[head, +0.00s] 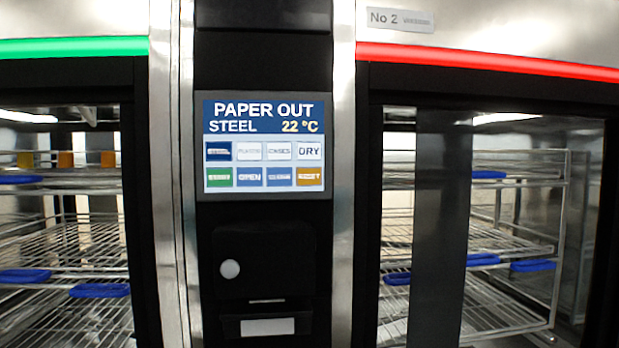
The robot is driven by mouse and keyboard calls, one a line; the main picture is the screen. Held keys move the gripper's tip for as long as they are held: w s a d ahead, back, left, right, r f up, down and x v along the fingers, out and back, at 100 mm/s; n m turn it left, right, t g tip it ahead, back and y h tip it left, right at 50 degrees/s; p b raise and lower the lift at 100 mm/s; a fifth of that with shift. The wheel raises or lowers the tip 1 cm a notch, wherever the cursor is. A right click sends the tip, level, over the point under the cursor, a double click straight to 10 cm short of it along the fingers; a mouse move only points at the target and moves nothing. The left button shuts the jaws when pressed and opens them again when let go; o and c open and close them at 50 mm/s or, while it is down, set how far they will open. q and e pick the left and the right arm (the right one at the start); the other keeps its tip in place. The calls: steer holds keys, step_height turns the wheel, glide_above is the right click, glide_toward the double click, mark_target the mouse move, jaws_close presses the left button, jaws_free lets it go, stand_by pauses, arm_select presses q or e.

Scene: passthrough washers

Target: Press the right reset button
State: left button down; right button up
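The control panel screen (264,146) is on the dark column between two washers. It reads "PAPER OUT", "STEEL" and "22 °C" above two rows of small buttons. An orange button (309,177) is at the right end of the lower row; its small label is blurred but looks like "RESET". A green button (219,177) is at the left end of that row. Neither of my grippers is in view, and nothing covers the screen.
The right washer, labelled "No 2" (400,19), has a red light bar (480,61); the left one has a green bar (75,47). Both show wire racks with blue parts behind glass.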

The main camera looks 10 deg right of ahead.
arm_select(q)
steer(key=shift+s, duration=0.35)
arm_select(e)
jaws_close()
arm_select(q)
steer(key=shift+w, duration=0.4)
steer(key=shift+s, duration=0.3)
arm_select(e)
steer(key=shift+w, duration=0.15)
